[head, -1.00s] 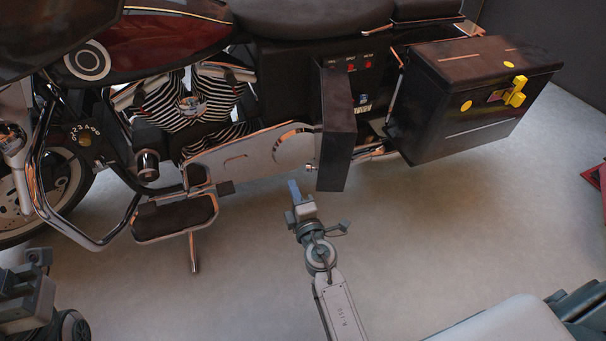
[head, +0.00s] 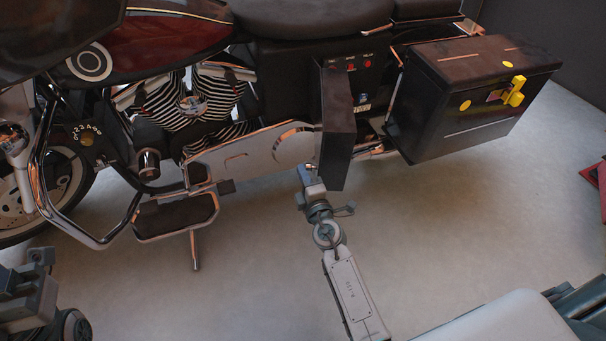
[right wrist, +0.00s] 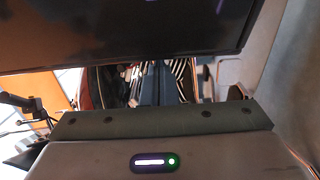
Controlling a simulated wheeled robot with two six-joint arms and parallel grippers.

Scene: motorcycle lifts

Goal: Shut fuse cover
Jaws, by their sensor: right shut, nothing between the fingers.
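The fuse cover (head: 338,130) is a dark, boxy panel on the motorcycle's side. It stands swung out, with the fuse bay (head: 366,72) and its red fuses exposed to its right. My right gripper (head: 304,174) is shut and empty, just left of the cover's lower edge; I cannot tell whether it touches. In the right wrist view the cover (right wrist: 120,30) fills the top, with the shut fingers (right wrist: 155,85) below it. My left gripper (head: 32,275) is partly in view at the lower left, its jaws unclear.
A black side case (head: 455,115) with a yellow latch (head: 515,92) stands right of the bay. The striped engine (head: 195,105), a silver side panel (head: 240,155) and a footboard (head: 175,215) lie to the left. The floor (head: 450,230) below is clear.

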